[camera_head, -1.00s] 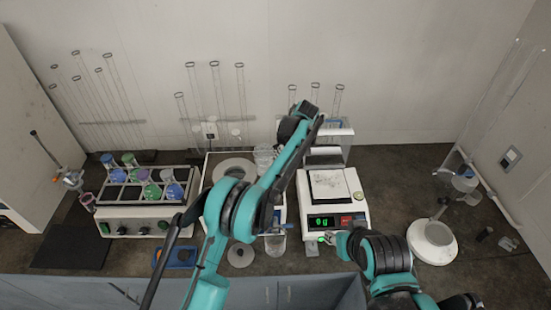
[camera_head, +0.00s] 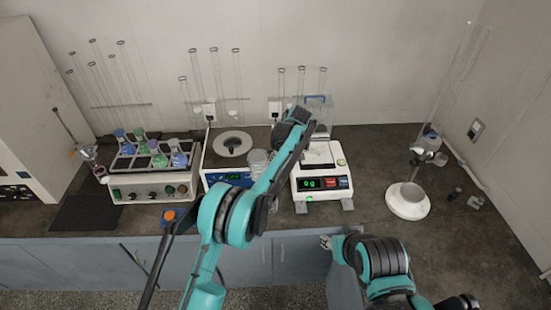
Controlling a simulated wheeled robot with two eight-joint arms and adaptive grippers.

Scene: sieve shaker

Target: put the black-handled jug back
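I cannot make out a black handle on any vessel. A clear vessel (camera_head: 257,158) stands at the right side of the sieve shaker (camera_head: 232,146), partly behind my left arm. My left arm rises across the middle of the view and bends at a dark joint in front of the balance's left side. Its gripper is hidden behind the arm, so I cannot see whether it holds anything. My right arm is folded low at the bottom right, in front of the counter.
A balance (camera_head: 322,180) with a lit green display stands right of the shaker. A rack of coloured flasks (camera_head: 150,158) stands on a white device at left. A white round-based stand (camera_head: 408,201) is at right. Bare counter (camera_head: 375,160) lies between balance and stand.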

